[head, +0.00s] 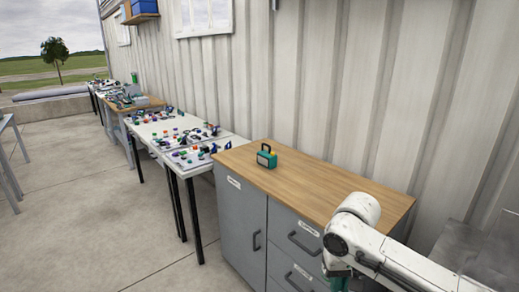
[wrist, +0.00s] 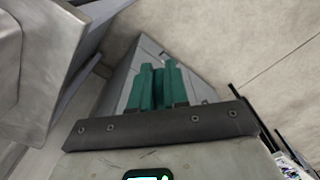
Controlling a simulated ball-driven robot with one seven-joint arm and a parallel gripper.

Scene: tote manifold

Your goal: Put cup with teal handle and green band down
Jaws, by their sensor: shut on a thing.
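My gripper (head: 338,281) is at the bottom right of the head view, in front of the drawer side of the grey cabinet and below its top, cut off by the picture edge. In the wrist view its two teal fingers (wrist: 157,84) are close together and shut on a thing. The cup's band and handle cannot be made out in either view; the fingers and hand hide what is held. The wooden cabinet top (head: 320,186) is beside and above the gripper.
A teal and black box with a handle (head: 267,156) stands near the left back of the cabinet top. The rest of that top is clear. White tables (head: 150,127) with many small items run along the corrugated wall (head: 300,70). Concrete floor is open at left.

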